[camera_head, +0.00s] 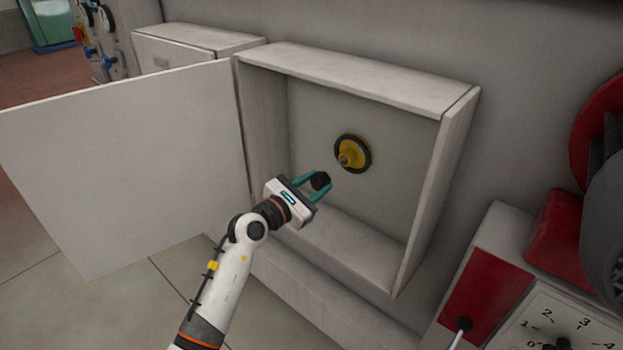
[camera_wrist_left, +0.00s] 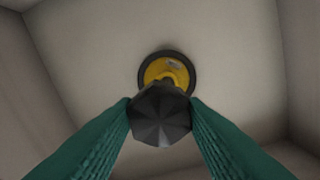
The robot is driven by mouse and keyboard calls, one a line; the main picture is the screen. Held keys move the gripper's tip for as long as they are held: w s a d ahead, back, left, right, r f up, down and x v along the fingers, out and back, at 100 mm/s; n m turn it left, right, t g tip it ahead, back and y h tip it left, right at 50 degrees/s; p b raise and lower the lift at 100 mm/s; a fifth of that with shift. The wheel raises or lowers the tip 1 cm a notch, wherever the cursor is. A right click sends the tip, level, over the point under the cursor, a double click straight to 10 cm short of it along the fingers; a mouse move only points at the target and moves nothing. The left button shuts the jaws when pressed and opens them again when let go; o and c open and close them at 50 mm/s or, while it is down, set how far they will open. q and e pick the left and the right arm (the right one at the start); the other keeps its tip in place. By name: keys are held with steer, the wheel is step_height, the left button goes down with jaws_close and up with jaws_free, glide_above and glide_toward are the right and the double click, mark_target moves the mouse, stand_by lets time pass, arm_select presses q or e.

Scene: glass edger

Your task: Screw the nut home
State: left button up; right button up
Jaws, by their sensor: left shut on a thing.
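My left gripper (camera_head: 314,187) reaches into the open cabinet with its green fingers shut on a black faceted nut (camera_head: 321,180). The nut also shows between the fingertips in the left wrist view (camera_wrist_left: 161,115). A yellow disc with a dark rim (camera_head: 352,153) is mounted on the cabinet's back wall, with a short stud (camera_head: 344,160) sticking out of its middle. In the head view the nut is apart from the stud, below and left of it. In the left wrist view the nut covers the lower part of the yellow disc (camera_wrist_left: 167,70) and hides the stud's tip. My right gripper is not in view.
The cabinet (camera_head: 460,150) has raised side walls around the disc. Its white door (camera_head: 130,165) stands open to the left. A red and white machine with a numbered dial (camera_head: 560,325) stands at the lower right. Free room lies inside the cabinet around the disc.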

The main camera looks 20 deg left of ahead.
arm_select(q)
steer(key=shift+a, duration=0.6)
steer(key=shift+w, duration=0.1)
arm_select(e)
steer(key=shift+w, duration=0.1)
arm_select(q)
steer(key=shift+d+r, duration=0.1)
steer(key=shift+d, duration=0.1)
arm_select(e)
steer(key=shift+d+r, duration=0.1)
arm_select(q)
steer(key=shift+x, duration=2.85)
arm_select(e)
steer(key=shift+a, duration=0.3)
arm_select(q)
steer(key=shift+a, duration=0.1)
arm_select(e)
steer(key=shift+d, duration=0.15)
arm_select(q)
steer(key=shift+p, duration=0.5)
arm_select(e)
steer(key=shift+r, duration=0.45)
